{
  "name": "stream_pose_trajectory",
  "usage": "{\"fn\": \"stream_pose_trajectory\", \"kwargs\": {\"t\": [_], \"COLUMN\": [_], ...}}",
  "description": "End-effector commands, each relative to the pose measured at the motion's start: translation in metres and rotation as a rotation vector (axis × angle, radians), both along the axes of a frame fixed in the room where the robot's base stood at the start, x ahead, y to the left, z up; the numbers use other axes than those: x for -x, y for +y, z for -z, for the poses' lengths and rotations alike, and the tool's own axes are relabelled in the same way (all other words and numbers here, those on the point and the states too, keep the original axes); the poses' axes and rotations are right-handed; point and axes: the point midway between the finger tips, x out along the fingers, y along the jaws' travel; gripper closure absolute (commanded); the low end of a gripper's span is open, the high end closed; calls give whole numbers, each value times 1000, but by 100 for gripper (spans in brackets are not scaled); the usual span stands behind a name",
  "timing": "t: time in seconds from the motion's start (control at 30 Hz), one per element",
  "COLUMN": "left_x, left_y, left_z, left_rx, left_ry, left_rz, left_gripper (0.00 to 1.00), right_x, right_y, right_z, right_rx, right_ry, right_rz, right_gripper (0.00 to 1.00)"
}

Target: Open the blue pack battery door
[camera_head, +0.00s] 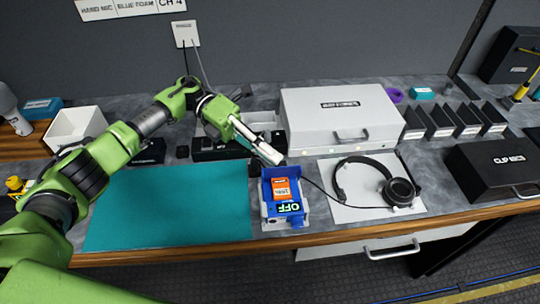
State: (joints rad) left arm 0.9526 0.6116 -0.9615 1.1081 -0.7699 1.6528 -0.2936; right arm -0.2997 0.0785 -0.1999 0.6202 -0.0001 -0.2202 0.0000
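The blue pack (267,207) lies on the counter just right of the teal mat. An orange battery (282,189) shows inside its blue walls, with a dark "OFF" label (289,207) at the near end. I cannot make out the battery door clearly, or whether it is open. My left gripper (270,156) reaches in from the left, and its pale fingertips are over the far end of the pack. The fingers look like one narrow shape, and I cannot tell whether they touch the pack. My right gripper is out of view.
A teal mat (170,208) lies left of the pack. Headphones (398,190) rest on a white sheet (350,211) to its right. A white case (340,120) stands behind. A black case (490,165) and several dark upright boxes are at right. A thin cable runs beside the pack.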

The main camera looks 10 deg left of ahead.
Motion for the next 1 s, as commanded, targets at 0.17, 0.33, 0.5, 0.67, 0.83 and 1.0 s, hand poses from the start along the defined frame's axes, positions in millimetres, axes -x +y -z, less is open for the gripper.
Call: {"fn": "stream_pose_trajectory", "kwargs": {"t": [0.17, 0.33, 0.5, 0.67, 0.83, 1.0], "left_x": [0, 0, 0, -2, -12, -25], "left_y": [0, 0, 0, 3, 21, 48], "left_z": [0, 0, 0, -1, -6, -13], "left_rx": [1, 1, 0, 0, -1, -1], "left_ry": [-1, -1, -1, -2, -2, -3], "left_rz": [-1, -1, 0, -2, -4, -5], "left_gripper": [100, 79, 79, 79, 79, 79], "right_x": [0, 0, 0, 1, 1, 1], "right_y": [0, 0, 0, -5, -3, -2], "right_z": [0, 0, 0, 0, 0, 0], "right_rx": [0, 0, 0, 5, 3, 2], "right_ry": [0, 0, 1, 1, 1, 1], "right_rz": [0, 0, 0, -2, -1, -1], "right_gripper": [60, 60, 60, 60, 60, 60]}}
